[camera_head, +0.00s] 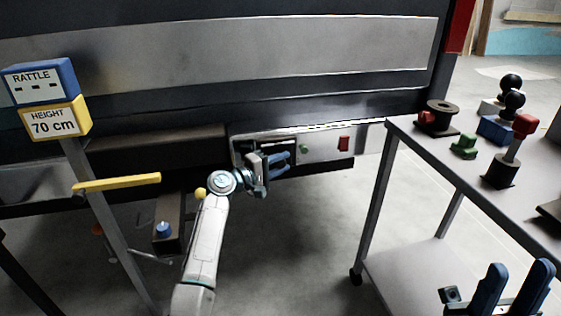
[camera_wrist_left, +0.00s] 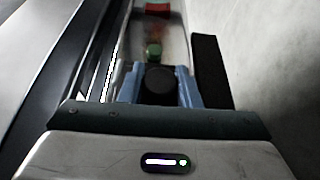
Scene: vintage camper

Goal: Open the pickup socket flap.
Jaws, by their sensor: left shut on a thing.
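My left gripper (camera_head: 279,161) reaches the light panel (camera_head: 318,148) low on the camper's dark side. Its blue fingers are shut on a black rounded piece (camera_wrist_left: 160,80), which the left wrist view shows between them. This piece appears to be part of the pickup socket flap. A dark square shape (camera_head: 262,147) shows behind the fingers in the head view. The gripper hides much of the socket, so I cannot tell how far the flap is open. My right gripper (camera_head: 514,291) is at the bottom right, its blue fingers apart and empty.
A green button (camera_head: 305,149) and a red block (camera_head: 343,143) sit on the panel right of my left gripper. A grey cart (camera_head: 440,155) holding several small parts stands at right. A signpost with a yellow bar (camera_head: 117,183) stands at left.

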